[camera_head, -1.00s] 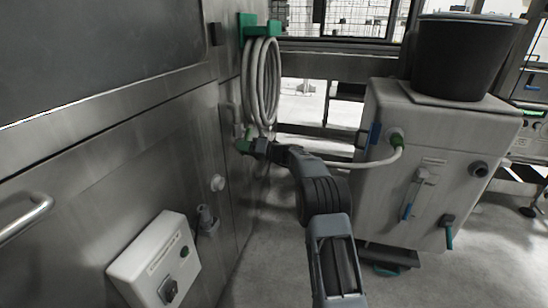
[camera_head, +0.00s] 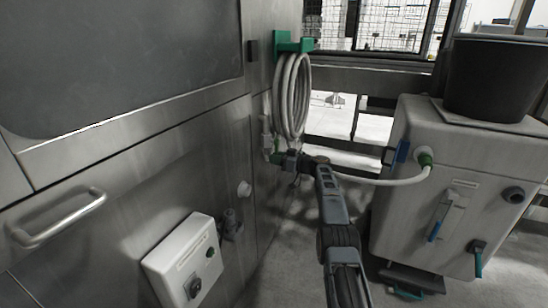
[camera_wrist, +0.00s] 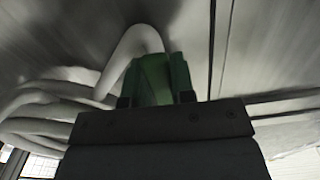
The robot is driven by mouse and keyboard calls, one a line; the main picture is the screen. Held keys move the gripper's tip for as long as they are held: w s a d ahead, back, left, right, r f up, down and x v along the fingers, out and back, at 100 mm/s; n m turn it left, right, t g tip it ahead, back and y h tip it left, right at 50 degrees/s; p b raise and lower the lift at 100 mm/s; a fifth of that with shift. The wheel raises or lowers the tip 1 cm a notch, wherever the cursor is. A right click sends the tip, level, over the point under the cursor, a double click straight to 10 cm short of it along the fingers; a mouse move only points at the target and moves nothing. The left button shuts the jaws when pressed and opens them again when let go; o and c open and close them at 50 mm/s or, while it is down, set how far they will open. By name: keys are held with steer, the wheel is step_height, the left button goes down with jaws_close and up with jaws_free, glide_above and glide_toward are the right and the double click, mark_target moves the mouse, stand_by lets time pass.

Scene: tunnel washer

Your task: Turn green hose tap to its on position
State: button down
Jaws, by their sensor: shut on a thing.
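The green hose tap (camera_head: 277,158) is on the steel wall below the coiled hose. In the wrist view a green part (camera_wrist: 158,80), which I take for the tap's handle, sits between my two fingertips, with a white pipe or hose bending into it. My gripper (camera_head: 291,160) is shut on it in the wrist view (camera_wrist: 158,100). The exact turn of the handle is hard to tell, as my gripper covers much of it.
A white coiled hose (camera_head: 292,95) hangs on a green bracket (camera_head: 293,43) right above my gripper. A white cabinet (camera_head: 460,185) with a dark bucket (camera_head: 490,80) stands at the right. A control box (camera_head: 182,262) and a handle (camera_head: 60,220) stick out from the wall.

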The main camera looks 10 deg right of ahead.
steer(key=shift+w+d+n, duration=0.15)
steer(key=shift+w+n, duration=0.05)
steer(key=shift+n, duration=0.3)
steer(key=c, duration=1)
jaws_free()
steer(key=shift+o, duration=0.2)
steer(key=shift+d+f, duration=0.1)
steer(key=shift+d, duration=0.05)
steer(key=b+v, duration=0.5)
steer(key=v, duration=0.8)
steer(key=shift+s+d, duration=0.2)
steer(key=shift+d, duration=0.1)
